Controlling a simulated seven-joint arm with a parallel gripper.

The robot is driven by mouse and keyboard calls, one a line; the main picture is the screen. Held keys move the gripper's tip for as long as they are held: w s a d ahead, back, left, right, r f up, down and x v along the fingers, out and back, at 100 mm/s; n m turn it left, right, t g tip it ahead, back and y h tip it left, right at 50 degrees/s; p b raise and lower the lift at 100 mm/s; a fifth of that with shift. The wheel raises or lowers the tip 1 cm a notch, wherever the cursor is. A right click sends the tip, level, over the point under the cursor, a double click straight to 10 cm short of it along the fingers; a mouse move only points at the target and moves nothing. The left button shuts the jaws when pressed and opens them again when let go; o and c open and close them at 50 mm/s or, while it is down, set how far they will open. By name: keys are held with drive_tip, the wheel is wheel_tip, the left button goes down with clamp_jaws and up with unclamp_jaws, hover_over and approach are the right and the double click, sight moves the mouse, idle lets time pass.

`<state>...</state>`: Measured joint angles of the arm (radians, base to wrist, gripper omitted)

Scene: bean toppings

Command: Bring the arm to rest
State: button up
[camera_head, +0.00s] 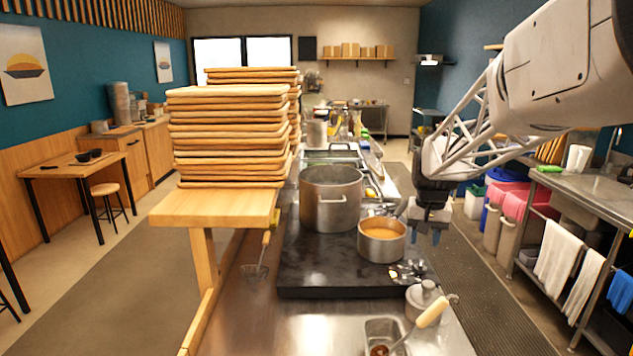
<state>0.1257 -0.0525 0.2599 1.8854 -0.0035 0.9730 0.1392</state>
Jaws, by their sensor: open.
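My arm comes in from the upper right of the head view. My gripper (429,235) points down at its end, open, with nothing seen between its fingers. It hangs beside the right edge of the dark stove top (315,262), just right of a small pot (381,247) of orange-brown food. The gripper appears apart from the pot, but the exact gap in depth cannot be told.
A large steel pot (330,205) stands behind the small pot. A lidded jar (421,300) and a steel container (383,333) with a wooden-handled ladle (432,313) are in front. Stacked wooden trays (225,140) stand at left. The floor mat (490,280) at right is clear.

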drive_tip(key=s+a+r+n+t, duration=0.1)
drive_tip(key=s+a+r, duration=0.15)
drive_tip(key=s, duration=0.65)
drive_tip(key=s+a+r, duration=0.2)
drive_tip(key=s+a, duration=0.1)
drive_tip(key=s, duration=0.6)
drive_tip(key=s+a+f+n, duration=0.1)
drive_tip(key=s+f, duration=0.1)
drive_tip(key=s, duration=0.8)
drive_tip(key=s+a+f, duration=0.1)
drive_tip(key=s+f, duration=0.1)
drive_tip(key=s, duration=0.7)
drive_tip(key=shift+s+a+n+t, duration=0.35)
drive_tip(key=shift+s+n+t, duration=0.05)
drive_tip(key=shift+f, duration=0.1)
